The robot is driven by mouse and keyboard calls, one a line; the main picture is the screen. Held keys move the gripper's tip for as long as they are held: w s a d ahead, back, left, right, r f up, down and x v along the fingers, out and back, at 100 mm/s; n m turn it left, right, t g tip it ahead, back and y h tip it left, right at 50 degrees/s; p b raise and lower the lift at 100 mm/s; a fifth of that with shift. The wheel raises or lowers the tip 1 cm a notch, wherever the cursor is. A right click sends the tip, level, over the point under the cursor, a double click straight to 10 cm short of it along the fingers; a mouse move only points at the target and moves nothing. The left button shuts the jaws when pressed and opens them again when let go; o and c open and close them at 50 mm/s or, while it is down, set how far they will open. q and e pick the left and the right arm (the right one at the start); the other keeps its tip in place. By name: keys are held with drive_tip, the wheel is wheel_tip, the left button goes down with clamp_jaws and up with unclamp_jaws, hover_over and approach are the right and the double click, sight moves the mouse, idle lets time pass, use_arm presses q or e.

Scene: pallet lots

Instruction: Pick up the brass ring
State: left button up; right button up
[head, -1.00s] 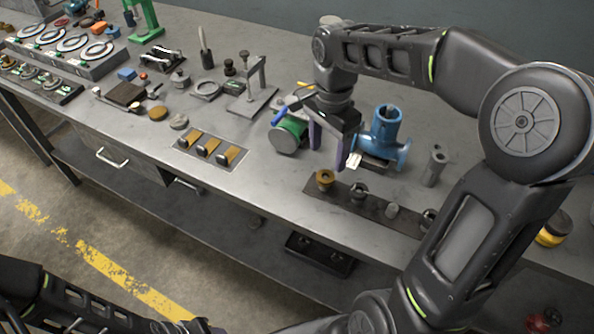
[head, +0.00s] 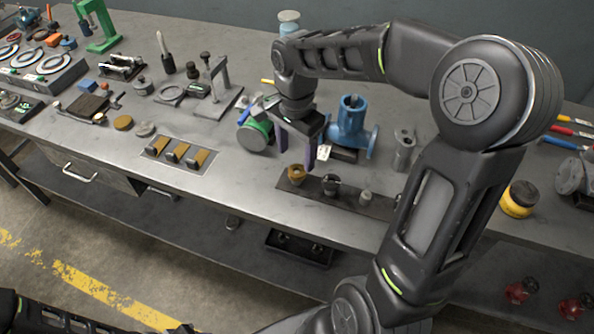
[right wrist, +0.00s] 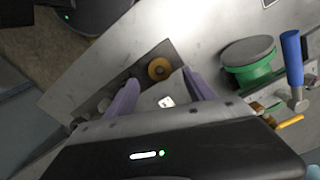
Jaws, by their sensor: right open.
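The brass ring (head: 297,171) sits at the left end of a dark strip (head: 348,194) on the workbench. In the right wrist view the brass ring (right wrist: 159,69) shows just beyond the fingertips, roughly between them. My right gripper (head: 297,157) is open and empty, with its purple fingers pointing down just above and behind the ring. Its two fingers also show apart in the right wrist view (right wrist: 160,82). I cannot tell the exact height left between fingertips and ring. Part of my left arm shows at the lower left, but its fingers are not visible.
Dark fittings share the strip. A tray with brass-coloured pieces (head: 181,154) lies left. The bench front between is clear.

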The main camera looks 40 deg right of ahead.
sight(297, 172)
wheel_tip(297, 172, down, 5)
drive_tip(key=shift+d+f+p, duration=0.1)
drive_tip(key=shift+p, duration=0.55)
drive_tip(key=shift+c, duration=0.2)
clamp_jaws()
idle(0.5)
